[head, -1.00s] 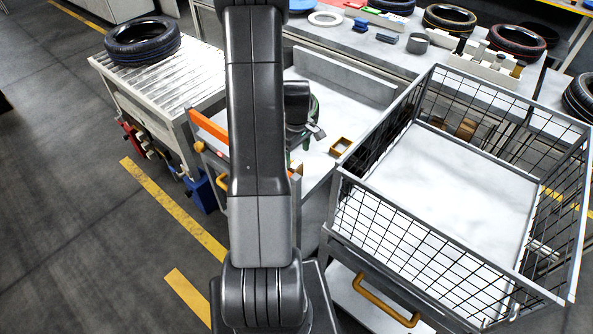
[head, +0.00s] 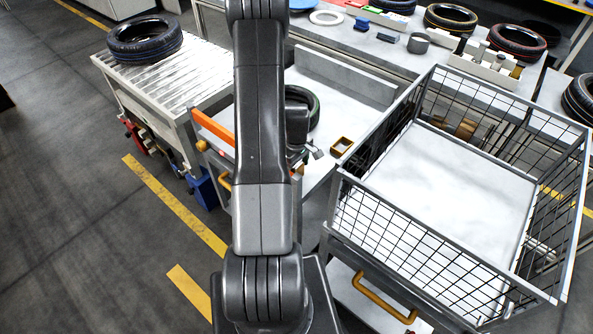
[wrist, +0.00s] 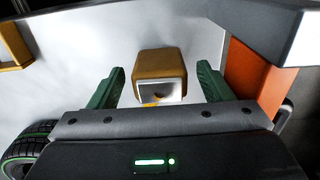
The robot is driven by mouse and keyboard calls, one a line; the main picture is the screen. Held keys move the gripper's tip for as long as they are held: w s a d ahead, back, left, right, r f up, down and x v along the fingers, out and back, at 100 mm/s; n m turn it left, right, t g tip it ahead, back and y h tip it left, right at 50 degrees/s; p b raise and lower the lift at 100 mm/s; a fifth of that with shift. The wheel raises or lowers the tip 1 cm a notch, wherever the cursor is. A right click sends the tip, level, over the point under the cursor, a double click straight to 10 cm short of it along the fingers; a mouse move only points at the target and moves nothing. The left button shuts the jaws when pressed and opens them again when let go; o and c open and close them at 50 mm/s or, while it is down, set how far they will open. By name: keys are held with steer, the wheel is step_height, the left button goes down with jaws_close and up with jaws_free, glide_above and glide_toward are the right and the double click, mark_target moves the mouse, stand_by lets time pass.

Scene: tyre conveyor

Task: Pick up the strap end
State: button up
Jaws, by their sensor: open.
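A mustard-brown block with a pale front face (wrist: 160,68), which I take to be the strap end, lies on a white surface in the wrist view. My gripper (wrist: 161,78) is open, with one green finger on each side of the block and a visible gap to each. Whether the fingertips are down at its height I cannot tell. In the head view my arm hides the block and most of the gripper; a grey wrist part (head: 316,153) shows beside the arm.
An orange bar (head: 213,127) edges the white table; it is close on the right in the wrist view (wrist: 252,78). A green-striped tyre (wrist: 22,148) is at lower left there.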

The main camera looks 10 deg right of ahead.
steer(key=c, duration=1.1)
steer(key=shift+r, duration=0.15)
